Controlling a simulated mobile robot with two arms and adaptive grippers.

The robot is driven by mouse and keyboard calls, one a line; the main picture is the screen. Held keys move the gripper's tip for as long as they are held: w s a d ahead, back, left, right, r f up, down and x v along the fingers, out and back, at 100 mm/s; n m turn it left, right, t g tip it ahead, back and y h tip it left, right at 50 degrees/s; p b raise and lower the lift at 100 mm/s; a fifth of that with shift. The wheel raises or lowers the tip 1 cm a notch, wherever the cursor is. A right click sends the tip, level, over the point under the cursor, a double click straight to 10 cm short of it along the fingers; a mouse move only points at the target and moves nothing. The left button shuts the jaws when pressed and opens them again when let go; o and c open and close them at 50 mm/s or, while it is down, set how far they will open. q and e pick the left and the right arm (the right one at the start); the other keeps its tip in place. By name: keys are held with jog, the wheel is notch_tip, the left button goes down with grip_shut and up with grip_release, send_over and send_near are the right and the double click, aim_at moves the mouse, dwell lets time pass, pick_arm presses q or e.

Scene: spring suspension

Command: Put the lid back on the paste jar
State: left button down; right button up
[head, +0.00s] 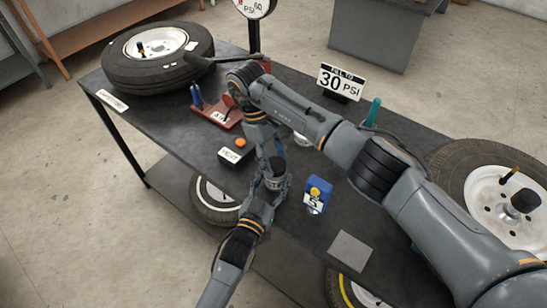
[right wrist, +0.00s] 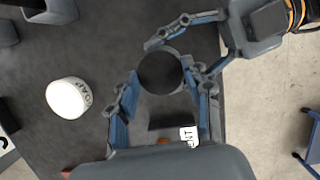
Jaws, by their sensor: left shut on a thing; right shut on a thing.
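The dark round lid (right wrist: 160,73) shows from above in the right wrist view, between the fingers of my right gripper (right wrist: 160,80), which is shut on it. My left gripper (right wrist: 173,54) reaches in from the upper right, its fingers around the same spot. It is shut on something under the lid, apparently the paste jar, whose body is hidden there. In the head view my right gripper (head: 273,160) points down just above my left gripper (head: 268,188), over the table's front part. Whether the lid touches or sits on the jar, I cannot tell.
The dark table (head: 180,117) bears a blue bottle (head: 317,194), a grey square pad (head: 350,250), a VENT box (head: 236,155) with an orange button, a red AIR stand (head: 215,112) and a tyre (head: 158,77). A white SOAP tub (right wrist: 68,98) stands left of my right gripper.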

jog(key=o, duration=0.7)
jog(key=shift+c, duration=0.5)
